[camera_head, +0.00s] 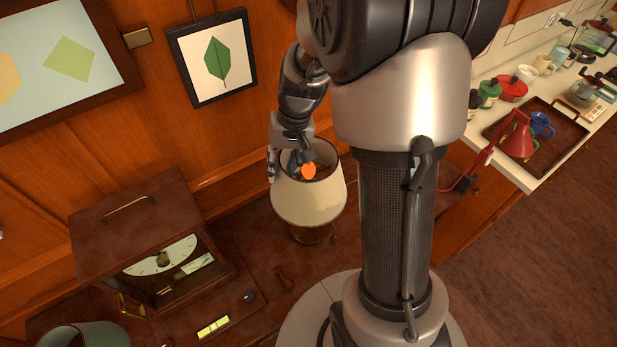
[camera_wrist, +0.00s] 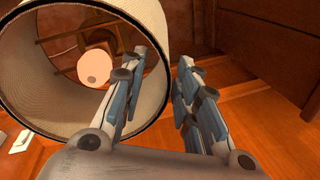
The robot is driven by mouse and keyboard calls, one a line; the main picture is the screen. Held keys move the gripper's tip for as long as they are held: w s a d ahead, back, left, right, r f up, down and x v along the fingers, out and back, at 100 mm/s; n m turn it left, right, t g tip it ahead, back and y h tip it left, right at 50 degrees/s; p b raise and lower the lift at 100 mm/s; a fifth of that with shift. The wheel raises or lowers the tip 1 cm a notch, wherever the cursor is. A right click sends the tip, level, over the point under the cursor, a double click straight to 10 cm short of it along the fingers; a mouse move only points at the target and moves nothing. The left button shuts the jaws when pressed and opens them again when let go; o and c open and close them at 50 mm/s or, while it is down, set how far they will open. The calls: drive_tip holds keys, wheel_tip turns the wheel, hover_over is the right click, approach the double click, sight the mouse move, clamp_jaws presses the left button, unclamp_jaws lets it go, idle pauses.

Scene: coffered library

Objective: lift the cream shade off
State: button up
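The cream shade (camera_head: 308,203) sits upright on a brass lamp (camera_head: 311,235) in the head view, its open top showing an orange bulb (camera_head: 308,170). My gripper (camera_head: 283,172) is at the shade's left rim, pointing down. In the wrist view the shade (camera_wrist: 30,98) fills the left side, with the pale round bulb (camera_wrist: 95,67) inside. My gripper (camera_wrist: 162,62) is open there, one finger inside the shade and the other outside, with the wall between them. A gap shows beside the outer finger; contact of the inner finger cannot be told.
A wooden cabinet with a clock-like dial (camera_head: 160,258) stands left of the lamp. The wood-panelled wall (camera_head: 130,110) with framed pictures is close behind. A tray (camera_head: 555,150) with a red funnel and blue mug lies on the right counter. Small items lie before the lamp.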

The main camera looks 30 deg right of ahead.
sight(280, 179)
drive_tip(key=x, duration=0.4)
drive_tip(key=shift+a+f+b, duration=0.1)
drive_tip(key=shift+f+b, duration=0.1)
drive_tip(key=shift+b, duration=0.2)
drive_tip(key=shift+c, duration=0.3)
clamp_jaws()
